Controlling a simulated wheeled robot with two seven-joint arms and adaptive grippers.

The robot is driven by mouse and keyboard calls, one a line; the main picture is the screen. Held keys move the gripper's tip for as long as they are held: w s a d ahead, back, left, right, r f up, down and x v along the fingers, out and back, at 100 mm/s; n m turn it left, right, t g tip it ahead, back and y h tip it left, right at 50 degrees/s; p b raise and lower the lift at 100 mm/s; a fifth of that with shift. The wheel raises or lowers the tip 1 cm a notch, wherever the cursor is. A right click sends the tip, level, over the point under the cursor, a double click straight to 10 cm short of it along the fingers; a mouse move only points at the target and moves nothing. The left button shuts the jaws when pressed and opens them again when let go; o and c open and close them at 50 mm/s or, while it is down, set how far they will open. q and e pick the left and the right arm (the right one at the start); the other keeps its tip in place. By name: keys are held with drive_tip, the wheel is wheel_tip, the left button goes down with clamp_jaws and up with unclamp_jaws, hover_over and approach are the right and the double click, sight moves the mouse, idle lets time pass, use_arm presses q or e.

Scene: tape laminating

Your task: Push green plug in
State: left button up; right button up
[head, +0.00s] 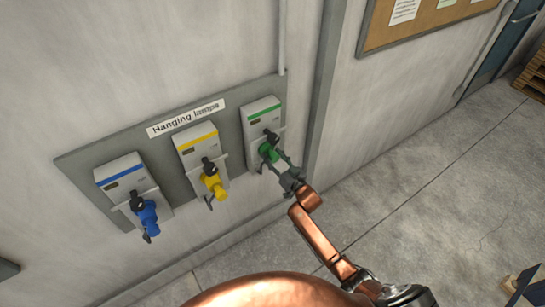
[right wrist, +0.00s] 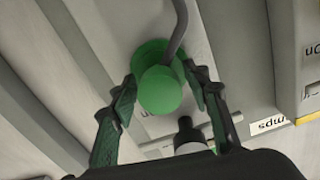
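The green plug (head: 268,152) is at the green-striped socket box (head: 262,113) on the right of the wall panel. In the right wrist view the plug (right wrist: 160,90) shows as a round green knob with a wider green flange behind it and a grey cable or lever across it. My right gripper (head: 275,162) is at the plug, one finger on each side. In the wrist view the gripper (right wrist: 160,82) looks open around the plug, with narrow gaps beside the knob; contact at the fingertips is unclear. My left gripper is not in view.
A yellow plug (head: 215,186) and a blue plug (head: 147,213) are at their boxes to the left. A "Hanging lamps" label (head: 185,118) is above. A vertical conduit (head: 282,40) and a wall edge stand on the right. The floor (head: 440,190) at right is mostly clear.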

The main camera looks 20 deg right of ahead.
drive_tip(key=shift+o, duration=0.5)
drive_tip(key=shift+s, duration=0.1)
drive_tip(key=v, duration=1.2)
